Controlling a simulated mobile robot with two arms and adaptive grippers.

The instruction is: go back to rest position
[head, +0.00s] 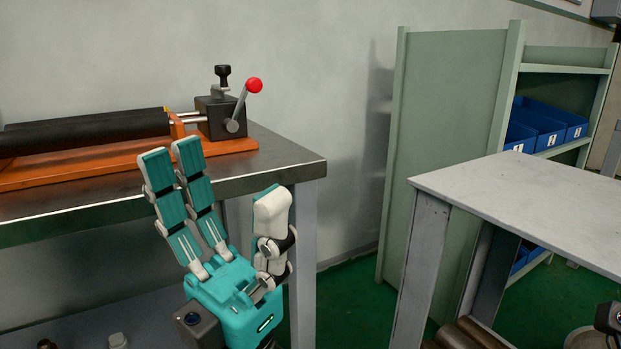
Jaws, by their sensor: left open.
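My left gripper (221,178) is in the lower middle of the head view, in front of the right end of the workbench. Its two teal fingers point up and stand well apart from the white thumb. It is open and nothing is between the fingers. The pipe vise (221,117) has an orange base, a dark block and a lever with a red knob (254,85). It stands on the bench behind the fingers. A black pipe (85,131) lies along its left side. The fingertips overlap the orange base in the picture; I cannot tell the gap.
The metal workbench (290,158) ends in a corner right of my gripper. A grey table (530,200) stands at the right, with pipes (465,334) below it. A green shelf (445,140) holds blue bins (540,126) behind. Green floor shows between bench and table.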

